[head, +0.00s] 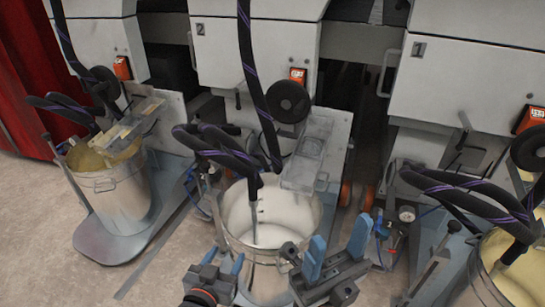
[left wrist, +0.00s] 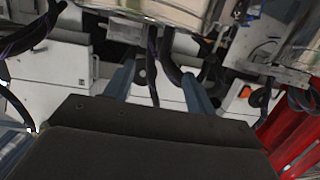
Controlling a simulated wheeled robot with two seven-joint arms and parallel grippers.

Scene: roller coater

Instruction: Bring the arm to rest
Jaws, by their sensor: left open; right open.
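The grippers cover part of the bucket's front. Most of both arms is out of view.
A metal bucket (head: 122,190) with yellowish contents stands at left, another (head: 475,290) at the right edge. Pale machines numbered 2 (head: 250,50) and 1 (head: 465,80) stand behind, with dark hoses hanging. A red curtain (head: 30,90) is far left. Bare floor (head: 60,255) lies at lower left.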

